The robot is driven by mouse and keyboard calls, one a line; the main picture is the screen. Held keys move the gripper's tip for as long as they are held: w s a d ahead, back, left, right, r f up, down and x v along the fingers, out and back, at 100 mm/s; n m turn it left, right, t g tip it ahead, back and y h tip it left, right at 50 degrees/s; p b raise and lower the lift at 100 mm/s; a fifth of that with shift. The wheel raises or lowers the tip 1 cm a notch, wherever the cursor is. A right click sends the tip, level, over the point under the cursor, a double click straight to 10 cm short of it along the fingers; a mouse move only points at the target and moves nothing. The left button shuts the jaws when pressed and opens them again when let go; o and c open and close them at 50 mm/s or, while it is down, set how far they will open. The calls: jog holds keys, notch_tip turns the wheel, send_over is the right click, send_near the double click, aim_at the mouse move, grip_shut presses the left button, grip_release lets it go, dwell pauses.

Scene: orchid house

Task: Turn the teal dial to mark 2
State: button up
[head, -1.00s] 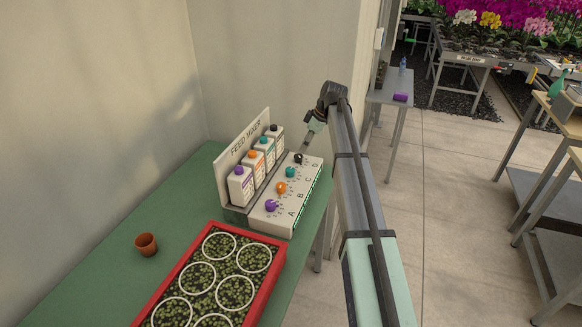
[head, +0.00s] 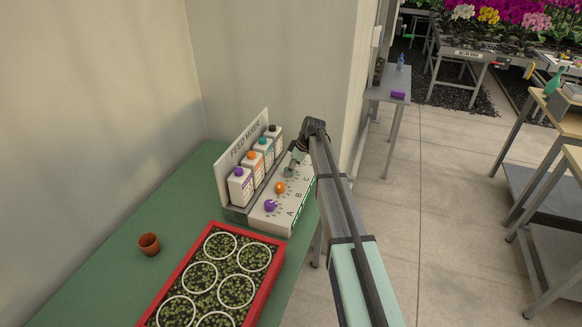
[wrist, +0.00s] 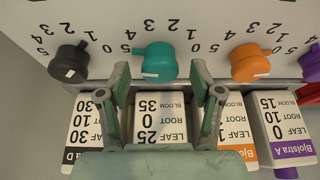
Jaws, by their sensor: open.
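The teal dial (wrist: 155,60) is on the white sloped panel of the feed mixer, upside down in the wrist view, with numbers in an arc around it. A pale patch on the dial faces the bottom of that view; which mark it reads is unclear. My gripper (wrist: 161,78) is open, its fingers spread either side of the dial's lower part, with no clear contact. In the head view my gripper (head: 292,167) is over the panel and hides the teal dial.
The orange dial (wrist: 250,62) and black dial (wrist: 68,62) flank the teal one, with the purple dial (head: 270,205) further along. Labelled bottles (head: 240,186) stand behind the panel. A red tray (head: 268,284) and terracotta pot (head: 149,244) are on the green bench (head: 110,270).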

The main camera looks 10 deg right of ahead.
jog(key=c, duration=1.1)
jog(key=shift+c, duration=0.2)
jog(key=shift+s+f+m+b, duration=0.15)
jog(key=shift+m+b, duration=0.25)
jog(key=shift+b, duration=0.05)
jog(key=m+t+b, duration=0.1)
jog(key=m+b, duration=0.1)
jog(key=shift+s+a+m+h, duration=0.1)
jog(key=shift+m+h, duration=0.3)
jog(key=m+b, duration=0.1)
jog(key=m+t+h+b, duration=0.1)
jog(key=m, duration=0.3)
jog(key=shift+s+a+h+b, duration=0.1)
jog(key=shift+a+h+b, duration=0.15)
jog(key=shift+h+b, duration=0.15)
jog(key=m+h, duration=0.1)
jog(key=m, duration=0.2)
jog(key=m+h+b, duration=0.1)
jog(key=m, duration=0.1)
jog(key=shift+a+m+t+b, duration=0.2)
jog(key=shift+m+t+b, duration=0.1)
jog(key=shift+m, duration=0.1)
jog(key=m+h, duration=0.1)
jog(key=m, duration=0.1)
jog(key=m+b, duration=0.1)
jog(key=m, duration=0.1)
jog(key=shift+a+m+g+h, duration=0.15)
jog(key=shift+m+g+h, duration=0.15)
jog(key=shift+g+h, duration=0.1)
